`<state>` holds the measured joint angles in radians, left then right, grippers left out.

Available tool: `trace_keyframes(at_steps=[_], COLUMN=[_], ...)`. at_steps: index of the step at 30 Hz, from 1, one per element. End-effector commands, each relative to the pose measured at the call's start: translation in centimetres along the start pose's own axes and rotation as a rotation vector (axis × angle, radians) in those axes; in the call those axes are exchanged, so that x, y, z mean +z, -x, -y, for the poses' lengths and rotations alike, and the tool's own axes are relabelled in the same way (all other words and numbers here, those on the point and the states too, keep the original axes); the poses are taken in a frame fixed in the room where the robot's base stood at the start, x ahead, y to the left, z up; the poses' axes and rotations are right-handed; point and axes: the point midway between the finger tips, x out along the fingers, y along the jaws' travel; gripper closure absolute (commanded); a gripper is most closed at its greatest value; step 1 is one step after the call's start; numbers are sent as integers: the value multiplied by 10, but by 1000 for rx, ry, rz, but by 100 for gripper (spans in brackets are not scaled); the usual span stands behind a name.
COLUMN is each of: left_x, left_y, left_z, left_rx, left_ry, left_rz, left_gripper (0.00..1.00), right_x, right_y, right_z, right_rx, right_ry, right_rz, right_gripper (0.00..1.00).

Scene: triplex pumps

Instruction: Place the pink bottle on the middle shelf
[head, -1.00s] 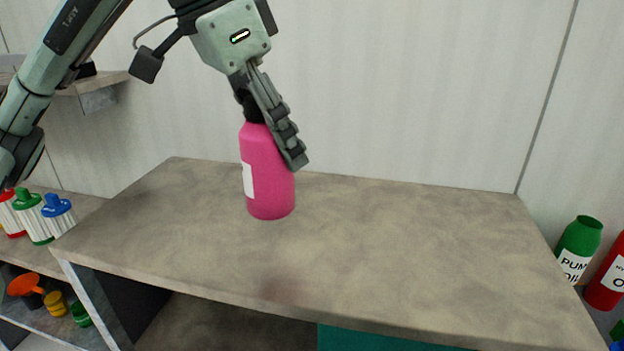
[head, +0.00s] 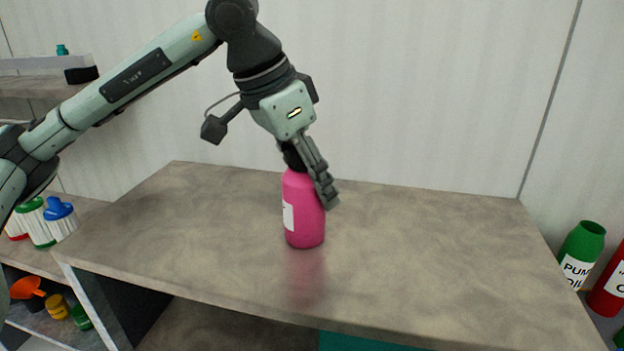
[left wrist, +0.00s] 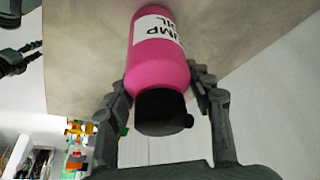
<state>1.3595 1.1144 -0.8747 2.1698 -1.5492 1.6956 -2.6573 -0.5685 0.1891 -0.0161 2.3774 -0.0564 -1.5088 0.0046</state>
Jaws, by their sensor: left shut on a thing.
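The pink bottle (head: 303,215) has a black cap and a white label. It is upright over the middle of the grey-brown shelf top (head: 420,250); a faint reddish reflection lies below it, and I cannot tell whether its base touches the surface. My left gripper (head: 318,180) is shut on the bottle's upper part, coming from above left. In the left wrist view the bottle (left wrist: 158,62) shows between the two fingers (left wrist: 160,95), its label reading "PUMP OIL".
A green pump oil bottle (head: 581,250) and a red bottle (head: 610,285) stand at the right. White bottles with coloured caps (head: 40,225) stand at the left. The top around the pink bottle is clear.

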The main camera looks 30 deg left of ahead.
Motion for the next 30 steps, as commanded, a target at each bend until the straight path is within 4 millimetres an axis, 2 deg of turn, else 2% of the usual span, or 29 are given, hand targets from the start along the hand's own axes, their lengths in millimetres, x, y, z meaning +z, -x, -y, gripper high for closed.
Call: trace_keyframes(at_steps=[6, 7, 11, 23, 26, 30], left_x=[1, 1, 1, 0, -1, -2], left_y=[-3, -3, -2, 1, 12, 41], left_z=[0, 0, 0, 0, 0, 0], left_rx=[0, 0, 0, 0, -2, -2], left_ry=[0, 0, 0, 0, 0, -1], left_rz=[-1, 0, 1, 0, -2, -5], left_gripper=[90, 46, 30, 28, 28, 28], right_x=[-2, -2, -3, -1, 0, 0], right_y=[3, 4, 4, 1, -3, -6], right_z=[1, 1, 1, 0, 0, 1], right_rx=[-1, -1, 0, 0, -1, -3], right_ry=[2, 2, 3, 2, 2, 2], right_rz=[-17, -17, -17, -3, 3, 5], right_gripper=[60, 60, 60, 60, 60, 60])
